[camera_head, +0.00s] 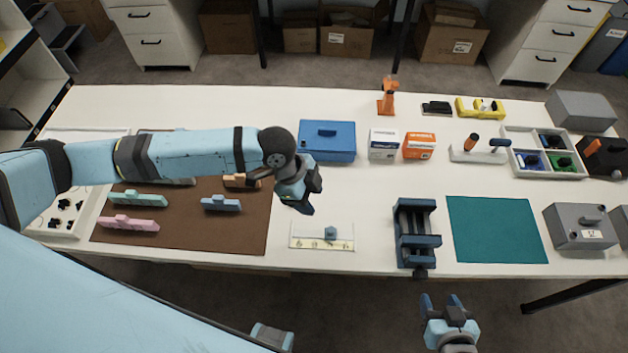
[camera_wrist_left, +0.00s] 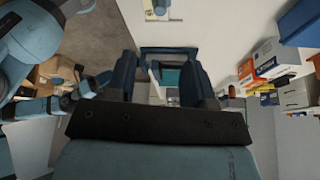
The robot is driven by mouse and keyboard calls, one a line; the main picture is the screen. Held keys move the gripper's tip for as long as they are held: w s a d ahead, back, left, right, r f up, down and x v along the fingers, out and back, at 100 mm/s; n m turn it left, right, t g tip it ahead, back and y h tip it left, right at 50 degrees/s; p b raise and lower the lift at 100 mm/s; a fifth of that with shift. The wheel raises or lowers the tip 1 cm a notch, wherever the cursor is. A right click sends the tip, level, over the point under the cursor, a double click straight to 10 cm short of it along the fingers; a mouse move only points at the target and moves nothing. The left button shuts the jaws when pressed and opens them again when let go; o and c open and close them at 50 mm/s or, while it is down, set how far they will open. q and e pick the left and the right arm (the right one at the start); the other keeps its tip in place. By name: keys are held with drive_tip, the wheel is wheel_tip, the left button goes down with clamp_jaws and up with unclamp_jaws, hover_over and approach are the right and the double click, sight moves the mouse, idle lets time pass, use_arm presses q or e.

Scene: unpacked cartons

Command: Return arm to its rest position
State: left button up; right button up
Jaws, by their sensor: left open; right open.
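My left arm reaches in from the left over the brown mat, and my left gripper (camera_head: 309,195) hangs above the table between the mat and the blue vise. The left wrist view shows its two dark fingers (camera_wrist_left: 160,75) spread apart with nothing between them. My right gripper (camera_head: 443,305) is low at the front, off the table's front edge, with its fingers apart and empty. The white labelled strip (camera_head: 310,244) with a small blue-grey piece (camera_head: 330,233) lies on the table just in front of the left gripper, apart from it.
A brown mat (camera_head: 258,230) holds several coloured blocks. A blue vise (camera_head: 415,235), a teal mat (camera_head: 497,230) and a grey box (camera_head: 580,228) stand to the right. A blue case (camera_head: 327,142), two small cartons and a divided tray (camera_head: 516,137) stand behind. The table centre is clear.

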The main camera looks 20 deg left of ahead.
use_arm(q)
drive_tip(key=shift+d, duration=0.1)
drive_tip(key=s+d+f+n+t+h+p, duration=0.1)
drive_tip(key=s+d+n+t+h, duration=0.1)
drive_tip(key=d+n+t+h, duration=0.35)
drive_tip(key=s+a+f+n+t+y, duration=0.5)
drive_tip(key=s+a+n, duration=0.4)
drive_tip(key=a, duration=0.2)
drive_tip(key=shift+a+f+y+p, duration=0.2)
drive_tip(key=shift+f+y+p, duration=0.2)
drive_tip(key=shift+f+y, duration=0.45)
drive_tip(key=shift+s+t, duration=0.1)
drive_tip(key=shift+t, duration=0.15)
idle(2.9)
